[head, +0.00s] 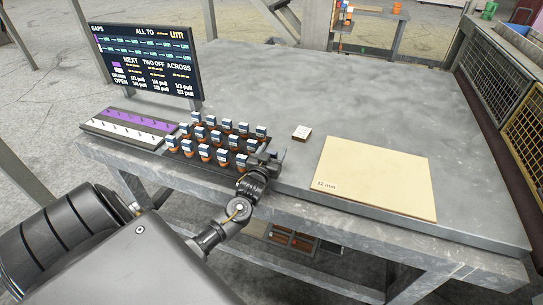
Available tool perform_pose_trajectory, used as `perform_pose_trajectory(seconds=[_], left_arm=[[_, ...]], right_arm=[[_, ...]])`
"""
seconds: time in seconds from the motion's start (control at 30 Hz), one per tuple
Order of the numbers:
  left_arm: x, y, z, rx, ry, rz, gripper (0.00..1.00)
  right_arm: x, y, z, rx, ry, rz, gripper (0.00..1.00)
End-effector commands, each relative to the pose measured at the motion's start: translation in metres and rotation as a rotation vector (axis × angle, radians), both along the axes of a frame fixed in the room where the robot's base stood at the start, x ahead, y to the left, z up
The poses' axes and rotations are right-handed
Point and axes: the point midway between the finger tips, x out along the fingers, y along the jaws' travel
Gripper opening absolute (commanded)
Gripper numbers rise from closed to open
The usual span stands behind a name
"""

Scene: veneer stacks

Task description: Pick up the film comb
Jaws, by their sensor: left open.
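I cannot make out with certainty which thing is the film comb. A long flat piece with a purple and a white strip (128,125), each with a row of small dark marks, lies at the table's left end. Beside it, several small brown holders with blue-and-white tops (204,151) stand in rows on a dark base. My left gripper (273,153) is open at the right end of these rows, low over the table. It partly hides the nearest holders, and I cannot tell whether it touches them. My right gripper is out of view.
A display board (148,62) stands at the back left of the grey table (330,85). A small pale block (301,133) and a light sheet marked 12 mm (378,178) lie to the right. Wire-mesh bins (490,90) stand beyond the right edge. The table's back middle is clear.

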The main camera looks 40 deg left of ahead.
Motion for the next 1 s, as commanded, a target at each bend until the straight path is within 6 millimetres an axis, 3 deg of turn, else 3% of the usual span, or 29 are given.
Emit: perform_pose_trajectory(seconds=[0.33, 0.7, 1.0], left_arm=[[0.0084, 0.003, -0.0006, 0.0, 0.0, 0.0, 0.62], [0.0081, 0.0028, -0.0007, 0.0, 0.0, 0.0, 0.13], [0.0082, 0.0029, 0.0012, 0.0, -0.001, 0.0, 0.13]], right_arm=[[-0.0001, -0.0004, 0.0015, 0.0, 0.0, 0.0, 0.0], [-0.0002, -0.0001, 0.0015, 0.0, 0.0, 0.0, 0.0], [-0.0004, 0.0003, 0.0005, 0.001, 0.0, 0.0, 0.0]])
